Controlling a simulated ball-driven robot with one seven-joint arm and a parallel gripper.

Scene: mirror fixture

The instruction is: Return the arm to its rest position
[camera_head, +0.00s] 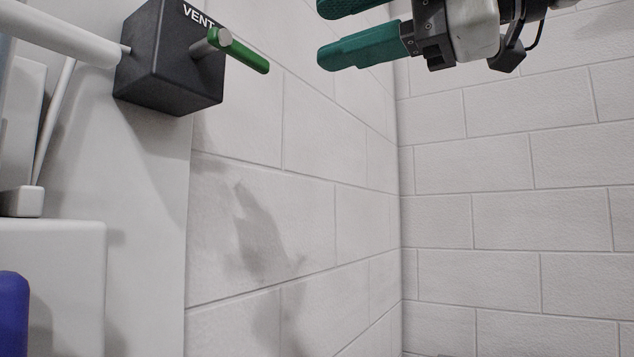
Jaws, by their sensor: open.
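My gripper (342,30) is at the top of the view, right of centre, with its two teal fingers pointing left. The fingers are apart and nothing shows between them. The upper finger is partly cut off by the top edge. Part of my arm shows to the right of the fingers and runs out of the frame at the top. The gripper is to the right of a green lever (248,55) and clear of it in the picture.
The green lever sticks out from a black box (165,62) marked "VENT" at the upper left. A white pipe (60,35) meets the box. A white block (50,285) and a blue object (12,312) stand lower left. White block walls meet at a corner; the lower middle is free.

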